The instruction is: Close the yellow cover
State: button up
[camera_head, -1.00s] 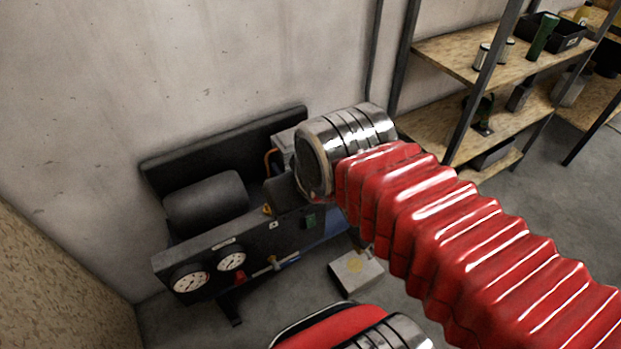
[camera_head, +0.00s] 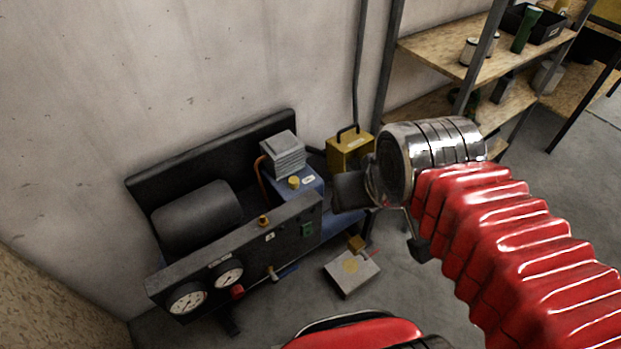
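A yellow box (camera_head: 350,150) with a black handle on top stands by the wall, behind the right end of the compressor; its right side is partly hidden by my arm. It is the largest yellow thing near my arm, but I cannot tell which part is the cover or whether it is open. My gripper (camera_head: 384,212) is at the end of the red bellows arm, in front of the yellow box and apart from the compressor. Dark parts show on its left and below the chrome wrist. I cannot tell its opening, and I see nothing held.
A compressor (camera_head: 290,215) with a dark tank and gauges stands by the wall. A pale flat box (camera_head: 352,274) with a small brownish-yellow block (camera_head: 356,243) lies on the floor. Wooden shelving (camera_head: 455,48) stands at right. Floor right of the pale box is clear.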

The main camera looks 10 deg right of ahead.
aim_at(351, 142)
jog(key=z, duration=0.7)
jog(key=k, duration=0.6)
jog(key=u, duration=0.7)
jog(key=i, duration=1)
jog(key=z, duration=0.6)
